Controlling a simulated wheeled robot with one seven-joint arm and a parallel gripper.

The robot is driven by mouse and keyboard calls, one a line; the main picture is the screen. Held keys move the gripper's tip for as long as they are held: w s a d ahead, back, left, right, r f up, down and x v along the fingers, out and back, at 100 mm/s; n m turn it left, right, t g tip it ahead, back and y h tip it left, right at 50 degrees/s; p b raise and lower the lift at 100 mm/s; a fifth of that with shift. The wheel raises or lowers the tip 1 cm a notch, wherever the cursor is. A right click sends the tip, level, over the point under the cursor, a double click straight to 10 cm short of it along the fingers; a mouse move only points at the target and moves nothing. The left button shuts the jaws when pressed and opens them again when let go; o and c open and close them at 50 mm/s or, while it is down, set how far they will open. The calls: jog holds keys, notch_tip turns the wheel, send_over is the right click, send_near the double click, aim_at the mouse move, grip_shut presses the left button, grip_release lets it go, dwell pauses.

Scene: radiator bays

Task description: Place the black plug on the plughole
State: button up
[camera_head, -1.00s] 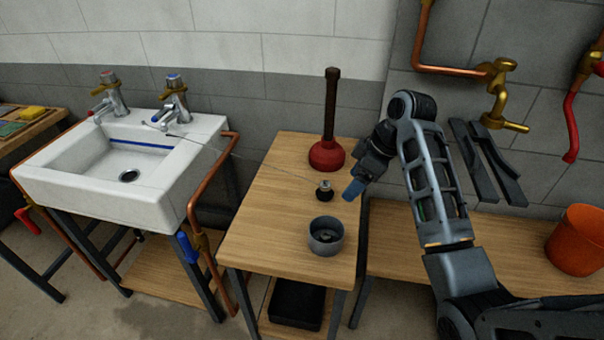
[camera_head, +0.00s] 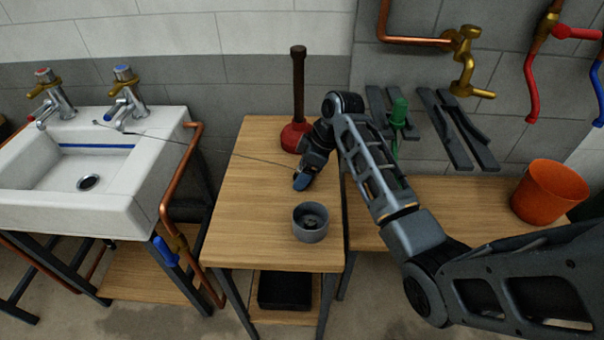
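The white sink (camera_head: 130,205) stands at the left, with the dark round plughole (camera_head: 88,182) open in its basin. A thin chain (camera_head: 220,150) runs from the sink's back rim across to the wooden table (camera_head: 238,215), ending at my gripper (camera_head: 301,182). My gripper points down low over the table, in front of the red plunger and behind the grey cup. The black plug is hidden behind or within my fingers at the chain's end. I cannot tell whether the fingers are open or shut on it.
On the table stand a red plunger (camera_head: 290,137) and a grey cup (camera_head: 310,223). A copper pipe (camera_head: 178,180) rises between sink and table. Two taps (camera_head: 127,95) are at the sink's back. An orange bucket (camera_head: 549,192) stands on the right bench. The table's left part is clear.

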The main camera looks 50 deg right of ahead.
jog(key=shift+f, duration=0.1)
jog(key=shift+c, duration=0.3)
jog(key=c, duration=1.1)
jog(key=shift+c, duration=0.2)
jog(key=shift+r, duration=0.2)
jog(key=shift+r, duration=0.3)
jog(key=v, duration=0.3)
jog(key=shift+w+r+b, duration=0.3)
jog(key=shift+r+b, duration=0.1)
jog(key=s+d+r+p, duration=0.1)
jog(key=s+d+r, duration=0.5)
jog(key=s+d, duration=0.1)
jog(key=shift+s+d+r, duration=0.25)
jog(key=shift+s, duration=0.2)
